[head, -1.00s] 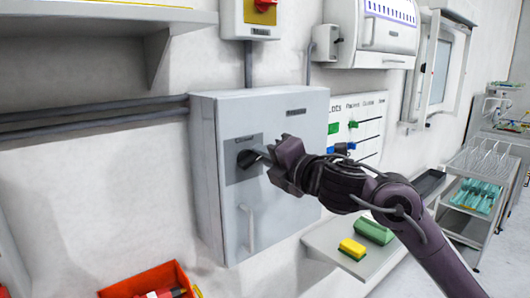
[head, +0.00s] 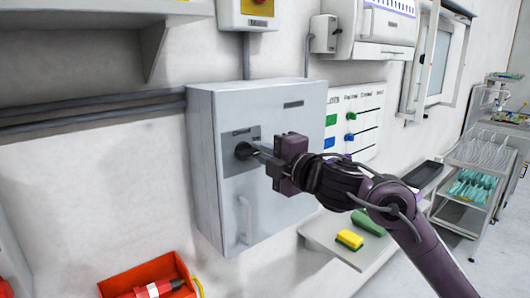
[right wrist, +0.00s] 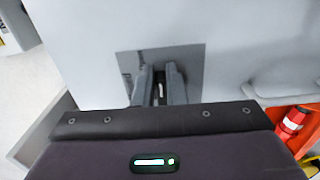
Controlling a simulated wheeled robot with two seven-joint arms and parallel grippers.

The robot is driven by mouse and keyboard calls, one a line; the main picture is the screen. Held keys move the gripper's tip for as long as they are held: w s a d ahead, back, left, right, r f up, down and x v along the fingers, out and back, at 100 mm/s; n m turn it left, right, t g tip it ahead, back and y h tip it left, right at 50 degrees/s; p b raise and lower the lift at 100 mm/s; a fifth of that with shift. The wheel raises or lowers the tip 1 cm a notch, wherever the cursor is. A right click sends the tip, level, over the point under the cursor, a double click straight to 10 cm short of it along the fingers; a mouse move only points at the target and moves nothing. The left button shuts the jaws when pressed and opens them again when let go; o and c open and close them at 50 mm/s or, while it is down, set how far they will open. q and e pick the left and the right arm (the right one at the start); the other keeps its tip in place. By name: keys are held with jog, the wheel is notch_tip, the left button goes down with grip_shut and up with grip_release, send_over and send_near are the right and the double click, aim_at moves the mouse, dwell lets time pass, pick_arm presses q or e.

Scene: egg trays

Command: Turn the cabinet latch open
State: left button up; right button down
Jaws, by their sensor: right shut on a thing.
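The grey cabinet (head: 280,120) hangs on the wall with its door closed. Its dark latch (head: 244,151) sits on a darker grey plate (head: 232,165) on the door's left part. My right gripper (head: 254,151) reaches in from the right and is shut on the latch. In the right wrist view my right gripper's fingers (right wrist: 159,88) stand on both sides of the latch, in front of the plate (right wrist: 188,60). The fingers hide most of the latch, so its exact angle is hard to tell. My left gripper is out of view.
A pale vertical handle (head: 246,220) is on the door below the plate. A red bin (head: 150,272) stands at the lower left. A shelf (head: 325,243) with a yellow sponge (head: 350,239) and a green block (head: 368,222) is at the lower right. A cart (head: 490,165) stands farther right.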

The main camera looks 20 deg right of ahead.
jog(key=shift+a+f, duration=0.25)
jog(key=shift+f, duration=0.05)
jog(key=c, duration=1.5)
grip_release()
jog(key=shift+r, duration=0.25)
jog(key=shift+w, duration=0.1)
jog(key=b+v, duration=0.2)
jog(key=v, duration=0.6)
jog(key=shift+b, duration=0.3)
